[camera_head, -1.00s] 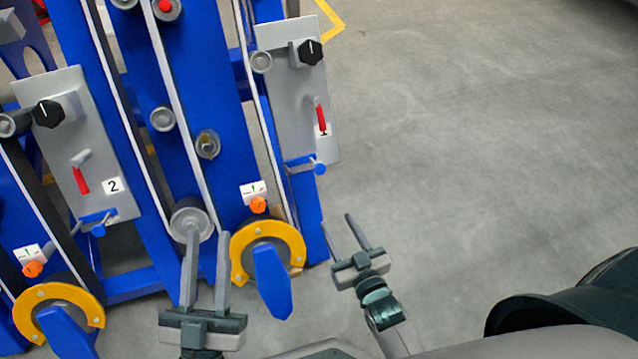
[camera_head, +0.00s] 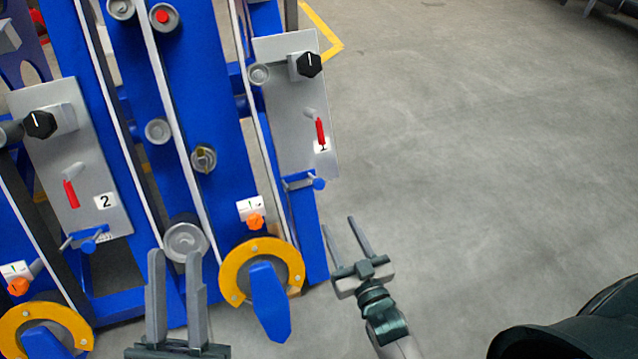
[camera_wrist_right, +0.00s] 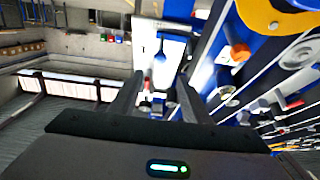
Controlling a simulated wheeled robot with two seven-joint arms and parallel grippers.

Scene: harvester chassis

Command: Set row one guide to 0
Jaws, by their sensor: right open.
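Row one's grey panel (camera_head: 285,95) has a small "1" label (camera_head: 321,147), a black knob (camera_head: 309,64) and a red-handled lever (camera_head: 320,131). Lower left of it are a white marked plate (camera_head: 250,208), an orange knob (camera_head: 256,221) and a yellow arc (camera_head: 236,275) around a blue paddle (camera_head: 268,300). I cannot tell which part is the guide or read its setting. The orange knob also shows in the right wrist view (camera_wrist_right: 237,53). My right gripper (camera_head: 339,224) is open and empty, right of the frame. My left gripper (camera_head: 175,254) is open and empty, left of the yellow arc.
A second panel (camera_head: 60,160) labelled 2 stands at the left, with its own yellow arc (camera_head: 20,322) and orange knob (camera_head: 18,287) below. Blue uprights (camera_head: 205,110) stand between the panels.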

